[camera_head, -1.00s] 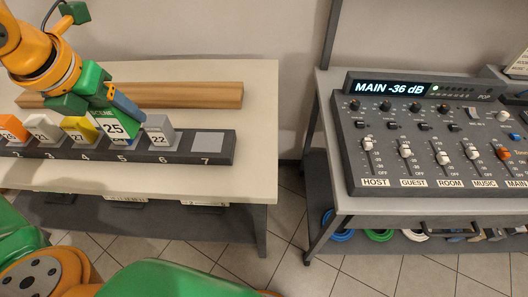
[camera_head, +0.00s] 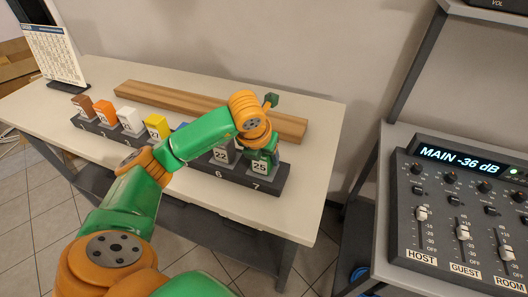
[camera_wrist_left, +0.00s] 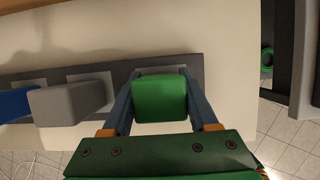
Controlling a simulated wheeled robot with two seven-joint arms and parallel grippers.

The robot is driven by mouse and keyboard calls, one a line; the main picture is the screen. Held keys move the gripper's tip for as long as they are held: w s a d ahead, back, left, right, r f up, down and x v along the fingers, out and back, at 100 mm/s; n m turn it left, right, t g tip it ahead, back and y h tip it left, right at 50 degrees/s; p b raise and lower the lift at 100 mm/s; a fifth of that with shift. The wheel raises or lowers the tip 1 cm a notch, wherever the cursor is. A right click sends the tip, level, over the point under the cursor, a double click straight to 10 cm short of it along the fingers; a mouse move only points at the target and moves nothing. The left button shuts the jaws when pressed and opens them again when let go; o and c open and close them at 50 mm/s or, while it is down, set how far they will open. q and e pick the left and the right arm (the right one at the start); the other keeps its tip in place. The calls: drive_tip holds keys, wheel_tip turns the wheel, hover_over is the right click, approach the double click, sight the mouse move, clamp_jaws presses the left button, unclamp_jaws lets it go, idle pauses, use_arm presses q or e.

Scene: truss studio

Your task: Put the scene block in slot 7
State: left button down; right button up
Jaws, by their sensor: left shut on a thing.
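The green scene block, labelled 25 (camera_head: 260,167), is at the slot 7 end of the dark numbered rack (camera_head: 277,183). My left gripper (camera_wrist_left: 158,100) is shut on it, one finger on each side. The block looks upright over slot 7; whether its base touches the slot cannot be told. In the left wrist view its green top (camera_wrist_left: 160,97) lies between the fingers, with the pale slot pad (camera_wrist_left: 150,72) showing behind it. My right gripper is not in view.
The grey block 22 (camera_head: 222,156) stands in slot 6, beside my gripper. Brown (camera_head: 82,105), orange (camera_head: 104,110), white (camera_head: 130,119) and yellow (camera_head: 157,127) blocks fill slots to the left. A wooden bar (camera_head: 200,103) lies behind the rack. A mixer (camera_head: 470,205) stands right.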

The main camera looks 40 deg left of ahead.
use_arm(q)
drive_tip(key=shift+f, duration=0.1)
drive_tip(key=shift+c, duration=0.8)
unclamp_jaws()
drive_tip(key=shift+r, duration=0.2)
drive_tip(key=shift+d+r, duration=0.1)
drive_tip(key=shift+r, duration=0.25)
drive_tip(key=p+v, duration=0.1)
drive_tip(key=v, duration=1)
drive_tip(key=shift+s+p, duration=0.2)
drive_tip(key=shift+p, duration=0.15)
